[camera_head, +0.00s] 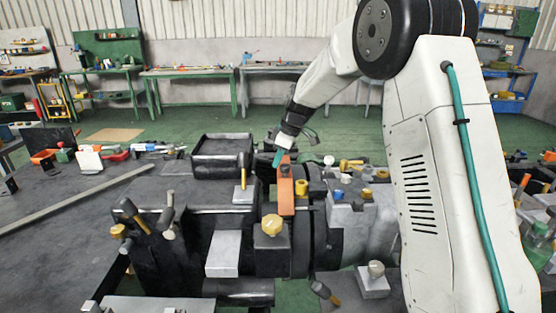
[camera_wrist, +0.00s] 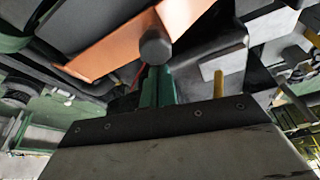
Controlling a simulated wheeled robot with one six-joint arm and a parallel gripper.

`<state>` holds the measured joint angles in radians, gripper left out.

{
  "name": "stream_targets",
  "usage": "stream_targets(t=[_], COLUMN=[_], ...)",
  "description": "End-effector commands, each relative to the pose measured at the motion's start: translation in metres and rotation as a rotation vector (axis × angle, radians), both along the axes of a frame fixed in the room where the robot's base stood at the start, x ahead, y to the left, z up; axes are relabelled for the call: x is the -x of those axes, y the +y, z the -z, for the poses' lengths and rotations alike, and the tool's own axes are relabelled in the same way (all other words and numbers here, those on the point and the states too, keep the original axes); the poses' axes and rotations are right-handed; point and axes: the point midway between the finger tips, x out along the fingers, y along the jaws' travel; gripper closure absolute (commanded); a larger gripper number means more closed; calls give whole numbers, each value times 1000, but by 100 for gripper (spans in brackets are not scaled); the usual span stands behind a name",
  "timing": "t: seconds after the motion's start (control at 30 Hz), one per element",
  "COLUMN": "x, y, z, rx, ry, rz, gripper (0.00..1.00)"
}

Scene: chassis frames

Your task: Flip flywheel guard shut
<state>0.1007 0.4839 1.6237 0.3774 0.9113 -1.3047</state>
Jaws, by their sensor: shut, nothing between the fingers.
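The flywheel guard, an orange plate (camera_head: 286,190), stands upright in the middle of the dark machine (camera_head: 270,262), beside a dark round flywheel section. In the wrist view the orange plate (camera_wrist: 115,50) runs across the upper left. A dark round knob (camera_wrist: 154,47) shows in front of its lower edge. My gripper (camera_head: 277,160), with teal fingers, is at the upper end of the orange plate. In the wrist view my gripper (camera_wrist: 155,85) is shut and empty, its tips close to the knob. I cannot tell whether they touch it.
Levers with dark grips (camera_head: 167,220) rise at the left. A dark tray (camera_head: 222,150) sits behind. Green workbenches (camera_head: 190,73) line the back wall, with open floor before them.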

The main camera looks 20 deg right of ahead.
Motion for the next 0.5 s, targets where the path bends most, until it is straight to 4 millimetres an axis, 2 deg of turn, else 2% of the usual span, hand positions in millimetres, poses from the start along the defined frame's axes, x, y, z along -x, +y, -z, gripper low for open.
stream_targets(t=[0.13, 0.17, 0.3, 0.5], x=[-12, -14, -6, 1], y=[29, 31, 15, 2], z=[0, -5, -41, -77], rx=[-1, -2, -2, -2], ry=[-2, -5, -9, -7], rz=[-8, -6, 0, 2], gripper=[100, 100, 100, 100])
